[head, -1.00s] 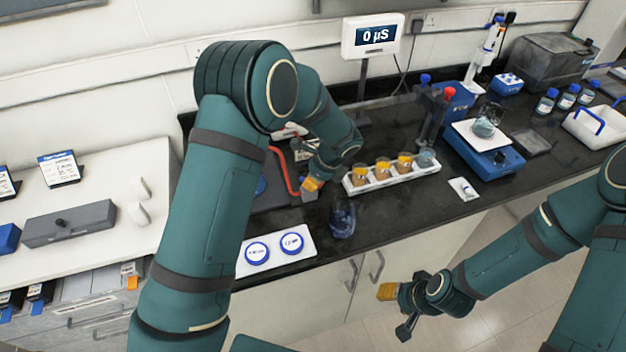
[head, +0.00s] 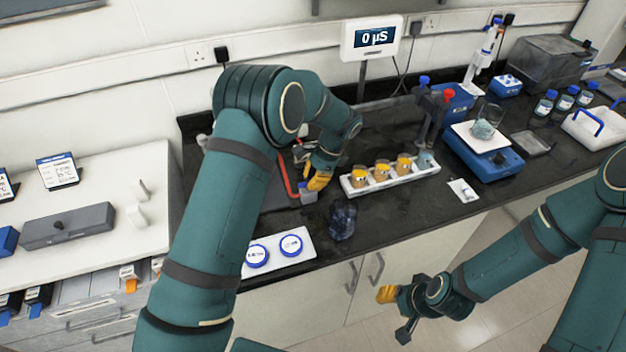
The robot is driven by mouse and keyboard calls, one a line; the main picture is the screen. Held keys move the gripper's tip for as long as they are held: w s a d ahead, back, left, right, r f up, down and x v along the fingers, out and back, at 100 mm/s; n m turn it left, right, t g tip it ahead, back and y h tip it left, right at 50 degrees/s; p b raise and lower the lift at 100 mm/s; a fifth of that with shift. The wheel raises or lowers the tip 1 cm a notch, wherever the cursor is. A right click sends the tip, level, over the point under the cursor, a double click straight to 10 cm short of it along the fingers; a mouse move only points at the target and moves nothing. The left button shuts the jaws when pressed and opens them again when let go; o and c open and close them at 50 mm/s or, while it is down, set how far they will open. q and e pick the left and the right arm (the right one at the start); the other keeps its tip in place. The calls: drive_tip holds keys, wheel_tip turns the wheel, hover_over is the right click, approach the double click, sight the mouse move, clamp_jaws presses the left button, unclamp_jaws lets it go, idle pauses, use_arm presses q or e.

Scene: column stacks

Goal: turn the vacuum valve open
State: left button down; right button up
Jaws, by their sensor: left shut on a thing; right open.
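My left gripper (head: 314,184) is at the end of the red tube on the dark bench. It is shut on a small grey part there, which I take to be the vacuum valve (head: 307,195). The orange fingers cover much of it, and I cannot tell how far its handle is turned. The red tube (head: 286,178) runs up and left from it, partly behind my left arm. My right gripper (head: 394,312) is open and empty, low in front of the bench cabinets.
A dark glass vessel (head: 342,221) stands just below the valve. A white rack (head: 409,177) with several amber-filled beakers is right of it. A white tray (head: 272,264) with two blue-rimmed discs lies at the bench's front edge. A display (head: 372,37) reads 0 µS.

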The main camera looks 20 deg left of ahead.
use_arm(q)
drive_tip(key=shift+f+n, duration=0.1)
drive_tip(key=shift+n, duration=0.3)
drive_tip(key=c, duration=1)
unclamp_jaws()
drive_tip(key=v, duration=1.2)
drive_tip(key=shift+w+a, duration=0.1)
drive_tip(key=shift+w, duration=0.15)
